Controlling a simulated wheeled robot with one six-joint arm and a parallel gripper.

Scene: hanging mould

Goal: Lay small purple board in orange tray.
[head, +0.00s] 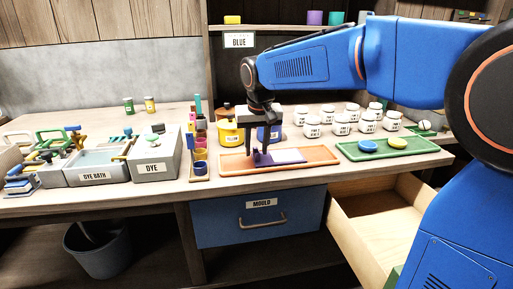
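The orange tray (322,156) lies on the bench in front of the pots. A purple board (288,155) lies in it, with a pale lavender flat part and a darker purple raised part (263,158) at its left. My gripper (258,151) points down over the left half of the tray, at the darker part. Its two dark fingers stand apart, with a gap between them. The fingertips partly overlap the purple piece, and I cannot tell whether they touch it.
A green tray (400,149) with blue and yellow discs lies to the right. White labelled jars (341,126) stand behind. A grey DYE box (153,160) and a dye bath (97,170) are at left. An open wooden drawer (375,213) juts out at lower right.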

